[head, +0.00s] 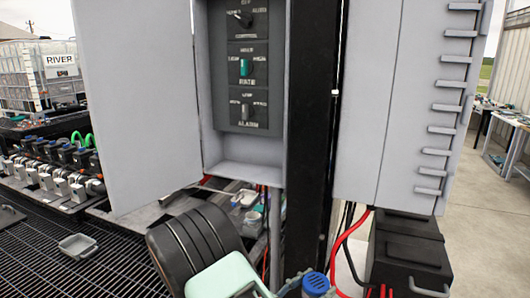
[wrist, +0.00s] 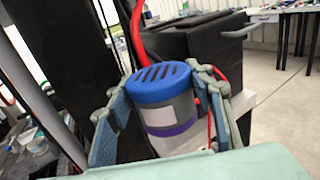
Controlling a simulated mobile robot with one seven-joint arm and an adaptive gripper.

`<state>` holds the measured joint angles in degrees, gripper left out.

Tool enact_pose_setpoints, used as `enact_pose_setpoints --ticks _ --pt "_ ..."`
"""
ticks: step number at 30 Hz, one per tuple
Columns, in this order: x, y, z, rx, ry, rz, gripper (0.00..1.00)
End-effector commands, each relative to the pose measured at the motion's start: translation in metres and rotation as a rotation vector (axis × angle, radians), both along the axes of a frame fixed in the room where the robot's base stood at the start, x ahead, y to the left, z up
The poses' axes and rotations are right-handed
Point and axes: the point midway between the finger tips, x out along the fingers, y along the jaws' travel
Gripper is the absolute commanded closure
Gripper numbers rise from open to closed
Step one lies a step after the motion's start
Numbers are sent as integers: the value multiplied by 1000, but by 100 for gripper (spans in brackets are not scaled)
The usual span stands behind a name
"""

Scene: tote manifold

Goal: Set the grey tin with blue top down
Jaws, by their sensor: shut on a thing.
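The grey tin (wrist: 170,108) has a slotted blue top, a pale label and a purple band near its lower end. In the wrist view it stands between the two fingers of my gripper (wrist: 163,102), which is shut on it. In the head view only its blue top (head: 315,283) shows at the bottom edge, beside my gripper (head: 308,288). The tin's underside is hidden, so I cannot tell whether it touches a surface.
An open grey control cabinet (head: 245,75) and a black post (head: 316,140) stand close in front. Black boxes (head: 408,255) and a red cable (head: 345,240) are to the right. Grating (head: 35,250) with a small grey tray (head: 77,246) lies left.

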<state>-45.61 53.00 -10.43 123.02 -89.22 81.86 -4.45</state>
Motion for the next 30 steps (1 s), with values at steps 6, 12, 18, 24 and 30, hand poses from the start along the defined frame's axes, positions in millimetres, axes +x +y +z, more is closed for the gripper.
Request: enact_pose_setpoints --ticks 6,12,18,24,30 --pt "-3 -11 2 -28 -12 82 78" --pt "-1 -11 4 -33 -14 256 78" --pt "-4 -6 -1 -7 -1 368 78" --pt "-5 -4 -3 2 1 390 78" --pt "-4 -5 -2 1 1 389 78"
